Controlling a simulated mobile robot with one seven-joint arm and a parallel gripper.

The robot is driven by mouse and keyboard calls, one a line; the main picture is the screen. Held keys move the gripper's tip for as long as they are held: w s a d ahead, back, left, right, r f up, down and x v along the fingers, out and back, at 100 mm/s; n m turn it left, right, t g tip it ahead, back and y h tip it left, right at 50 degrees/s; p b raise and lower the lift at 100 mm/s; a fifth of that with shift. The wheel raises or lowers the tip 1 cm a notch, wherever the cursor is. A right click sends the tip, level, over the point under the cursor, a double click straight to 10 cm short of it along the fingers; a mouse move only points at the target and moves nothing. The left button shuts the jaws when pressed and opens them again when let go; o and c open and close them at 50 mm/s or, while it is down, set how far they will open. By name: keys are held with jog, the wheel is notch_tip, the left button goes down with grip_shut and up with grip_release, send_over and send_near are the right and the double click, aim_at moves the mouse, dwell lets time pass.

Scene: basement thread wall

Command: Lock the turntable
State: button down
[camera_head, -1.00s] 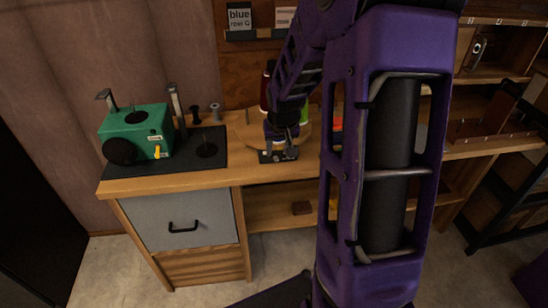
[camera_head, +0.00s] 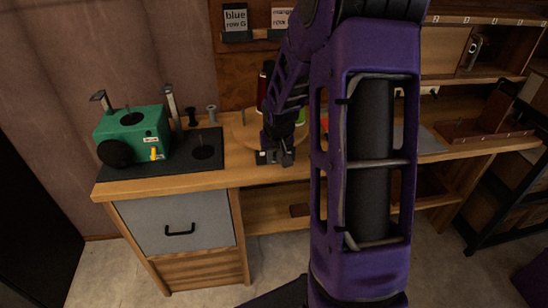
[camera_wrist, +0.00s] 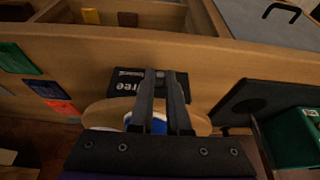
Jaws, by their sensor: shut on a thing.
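The turntable (camera_head: 238,126) is a round wooden disc on the bench top, partly behind my arm. In the wrist view its rim (camera_wrist: 95,116) shows on both sides of my fingers, with a blue spool (camera_wrist: 160,127) on it. A small black plate (camera_wrist: 122,86) with white lettering ending in "ree" sits at the turntable's edge near the bench front. My gripper (camera_wrist: 160,78) is over this plate, its fingers close together on a small grey knob (camera_wrist: 160,74). The fingers hide part of the lettering and most of the knob. My gripper (camera_head: 275,154) is low at the bench top.
A green machine (camera_head: 130,134) on a black mat (camera_head: 207,155) stands to the left, with upright posts. A grey drawer (camera_head: 178,215) is below. Green, dark blue and orange cards (camera_wrist: 60,107) lie on the other side. Shelves (camera_head: 470,100) stand at the right.

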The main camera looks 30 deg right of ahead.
aim_at(275, 175)
dwell(0.4)
jog(key=shift+s+a+f+t+h, duration=0.15)
jog(key=shift+s+f+t, duration=0.1)
jog(key=shift+t, duration=0.35)
jog(key=shift+s+a+f+t+h, duration=0.1)
jog(key=shift+f+t+h, duration=0.1)
jog(key=shift+t, duration=0.4)
jog(key=t, duration=0.1)
jog(key=f+t+h, duration=0.1)
jog(key=shift+s+d+f+t, duration=0.1)
jog(key=shift+s+f+t, duration=0.1)
jog(key=shift+s+t, duration=0.15)
jog(key=t, duration=0.1)
jog(key=f+t, duration=0.1)
jog(key=t, duration=0.1)
jog(key=shift+h, duration=0.25)
jog(key=shift+f+t+h, duration=0.3)
jog(key=shift+t, duration=0.35)
jog(key=shift+w, duration=0.1)
jog(key=c, duration=0.9)
grip_release()
